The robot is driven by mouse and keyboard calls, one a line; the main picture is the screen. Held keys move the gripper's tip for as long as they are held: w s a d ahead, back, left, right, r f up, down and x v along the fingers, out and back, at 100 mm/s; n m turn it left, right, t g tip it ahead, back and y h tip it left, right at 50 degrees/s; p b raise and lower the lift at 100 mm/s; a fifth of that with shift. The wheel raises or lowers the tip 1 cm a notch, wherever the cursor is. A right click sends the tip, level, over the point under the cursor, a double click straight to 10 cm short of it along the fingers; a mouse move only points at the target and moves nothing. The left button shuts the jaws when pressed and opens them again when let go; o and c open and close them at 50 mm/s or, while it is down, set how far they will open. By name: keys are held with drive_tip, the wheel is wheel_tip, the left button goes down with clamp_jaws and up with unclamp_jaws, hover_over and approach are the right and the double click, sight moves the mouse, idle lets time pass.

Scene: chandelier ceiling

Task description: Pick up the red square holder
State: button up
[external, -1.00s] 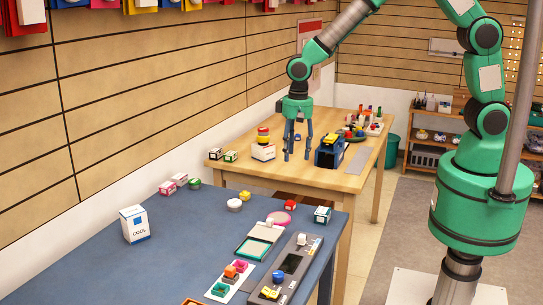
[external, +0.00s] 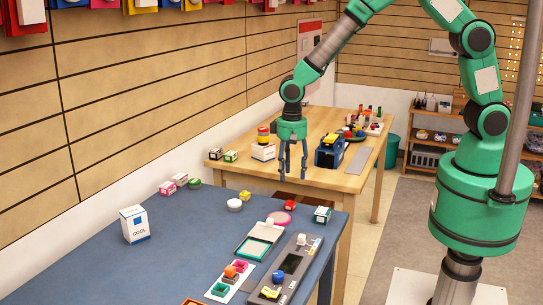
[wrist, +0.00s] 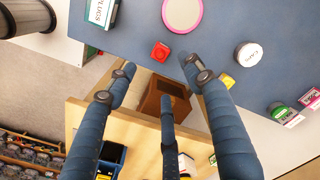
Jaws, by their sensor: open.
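A small red square holder (external: 289,204) sits on the blue table (external: 130,278) near its far edge, beside a pink round dish (external: 279,218). In the wrist view the red holder (wrist: 160,51) shows just beyond my fingertips, with a round mark on top. My gripper (external: 292,174) hangs fingers down, open and empty, above the gap between the blue table and the wooden table, short of the holder. In the wrist view my gripper (wrist: 158,78) has its three fingers spread. Another reddish holder (external: 240,266) stands in a row on a white strip.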

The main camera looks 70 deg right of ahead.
hover_over(290, 199)
drive_tip(key=shift+d+f+b, duration=0.15)
drive_tip(key=shift+f+b, duration=0.25)
drive_tip(key=shift+f, duration=2.65)
drive_tip(key=shift+f, duration=0.1)
drive_tip(key=shift+f+b, duration=0.6)
drive_tip(key=shift+f, duration=1.9)
drive_tip(key=c, duration=1.1)
